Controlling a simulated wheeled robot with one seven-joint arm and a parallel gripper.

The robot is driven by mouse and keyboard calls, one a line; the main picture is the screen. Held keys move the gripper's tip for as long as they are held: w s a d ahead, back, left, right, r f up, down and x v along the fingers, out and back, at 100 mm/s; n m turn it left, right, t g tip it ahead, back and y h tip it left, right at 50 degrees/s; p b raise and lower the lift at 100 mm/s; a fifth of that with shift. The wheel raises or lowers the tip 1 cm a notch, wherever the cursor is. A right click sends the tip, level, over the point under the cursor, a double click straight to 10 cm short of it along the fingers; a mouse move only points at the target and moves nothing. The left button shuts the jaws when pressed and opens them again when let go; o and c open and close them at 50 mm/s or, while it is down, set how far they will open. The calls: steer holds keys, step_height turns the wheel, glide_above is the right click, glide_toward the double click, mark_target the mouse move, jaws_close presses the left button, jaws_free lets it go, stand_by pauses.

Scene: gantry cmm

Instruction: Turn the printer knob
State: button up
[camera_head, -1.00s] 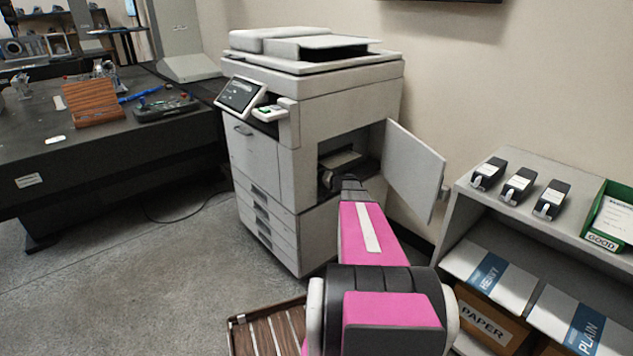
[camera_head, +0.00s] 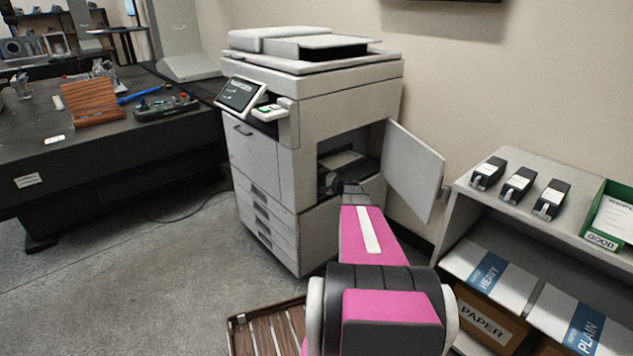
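The printer (camera_head: 320,108) is a large white-grey office machine standing against the wall. Its side door (camera_head: 412,170) is swung open to the right, showing a dark opening (camera_head: 350,150) with a pale panel inside. No knob can be made out clearly; my arm and the dark opening may hide it. My pink and black arm reaches from the bottom of the picture up to this opening. My gripper (camera_head: 335,184) shows only as a small dark shape at the lower part of the opening. Its fingers are too small and dark to read.
A grey shelf (camera_head: 455,215) with black devices, a green box (camera_head: 607,215) and paper packs stands at the right, near the open door. A dark workbench (camera_head: 60,160) is at the left. A brown slatted crate (camera_head: 240,325) lies on the floor below.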

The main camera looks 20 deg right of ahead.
stand_by(0.3)
steer(key=o, duration=0.9)
steer(key=shift+d, duration=0.1)
steer(key=v, duration=1)
steer(key=shift+s+d, duration=0.2)
steer(key=shift+s, duration=0.15)
